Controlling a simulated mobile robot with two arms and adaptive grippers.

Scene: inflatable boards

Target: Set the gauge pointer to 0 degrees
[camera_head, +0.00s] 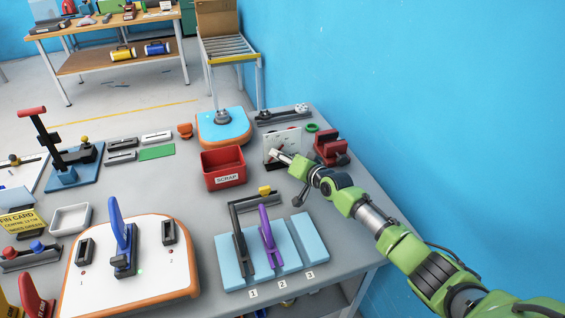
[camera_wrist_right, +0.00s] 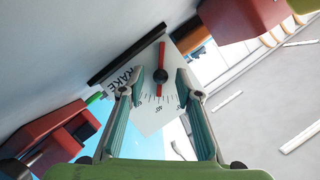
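The gauge (camera_head: 274,152) is a white plate standing upright at the back right of the table. My right gripper (camera_head: 279,152) is in front of it and hides part of it. In the right wrist view, the gauge plate (camera_wrist_right: 148,116) carries tick marks and small numbers that are hard to read. Its red pointer (camera_wrist_right: 162,54) has a black hub, and its lower end lies over the tick marks. My right gripper (camera_wrist_right: 160,74) is open, with one finger on each side of the hub; I cannot tell whether they touch anything. My left gripper is not in view.
A red vise (camera_head: 330,146) stands close right of the gauge, and a red scrap bin (camera_head: 223,172) stands to its left. A blue-topped board (camera_head: 222,126) lies behind the bin. Blue blocks with black and purple levers (camera_head: 268,238) are nearer. The blue wall (camera_head: 420,100) bounds the right.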

